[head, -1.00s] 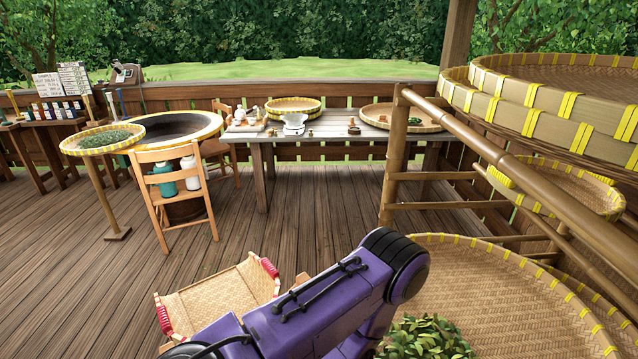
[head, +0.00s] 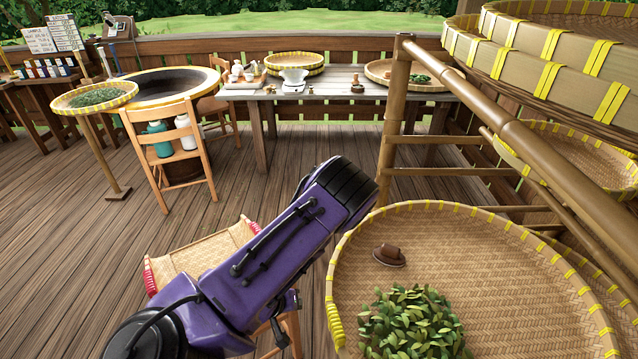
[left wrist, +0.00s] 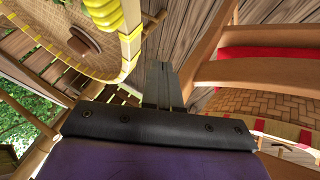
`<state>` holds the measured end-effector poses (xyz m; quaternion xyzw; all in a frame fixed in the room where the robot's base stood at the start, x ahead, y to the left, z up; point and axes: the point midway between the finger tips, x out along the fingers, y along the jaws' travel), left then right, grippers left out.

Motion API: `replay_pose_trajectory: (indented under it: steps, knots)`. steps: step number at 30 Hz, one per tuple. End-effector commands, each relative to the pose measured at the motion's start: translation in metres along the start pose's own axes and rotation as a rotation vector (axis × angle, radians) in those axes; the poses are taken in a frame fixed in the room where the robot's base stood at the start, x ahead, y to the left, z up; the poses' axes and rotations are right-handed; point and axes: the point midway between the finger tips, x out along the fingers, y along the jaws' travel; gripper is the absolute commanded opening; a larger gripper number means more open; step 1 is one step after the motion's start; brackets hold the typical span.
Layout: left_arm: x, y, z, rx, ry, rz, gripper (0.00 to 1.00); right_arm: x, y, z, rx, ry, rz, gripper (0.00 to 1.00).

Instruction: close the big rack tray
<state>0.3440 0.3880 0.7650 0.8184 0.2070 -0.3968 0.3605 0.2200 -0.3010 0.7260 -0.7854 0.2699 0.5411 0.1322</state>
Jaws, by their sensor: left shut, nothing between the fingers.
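The big round woven tray (head: 480,245) with yellow bindings is at the lower right of the head view, on the bamboo rack and sticking out past its post. It holds a pile of green leaves (head: 412,325) and a small brown knob-like object (head: 389,255). In the left wrist view the tray's rim (left wrist: 128,35) is at the upper left. My left gripper (left wrist: 160,75) is shut and empty, its fingers beside the rim with no clear contact. In the head view my purple left arm lies left of the tray and its fingers are not clearly seen. My right gripper is out of view.
A bamboo rack post (head: 393,130) and slanted rail stand behind the tray, with more trays (head: 560,60) above. A woven-seat chair (head: 205,250) with red wrapping is under my left arm, close to the tray's left. The wooden floor (head: 260,190) beyond is clear.

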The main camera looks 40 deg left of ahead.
Motion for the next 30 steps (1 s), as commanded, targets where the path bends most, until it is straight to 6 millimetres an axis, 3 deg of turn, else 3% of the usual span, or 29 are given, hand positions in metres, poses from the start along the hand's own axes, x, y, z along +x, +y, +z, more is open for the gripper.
replay_pose_trajectory:
  steps: [9,16,30]
  knots:
    - [0.066,0.006,0.001,0.005,-0.003,0.003,0.0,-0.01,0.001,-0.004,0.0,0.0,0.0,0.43]
    - [0.08,0.034,0.001,0.005,-0.003,0.002,0.0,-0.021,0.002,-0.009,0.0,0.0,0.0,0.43]
    - [0.083,0.037,0.002,0.001,-0.001,-0.001,0.0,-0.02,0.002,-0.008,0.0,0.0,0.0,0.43]
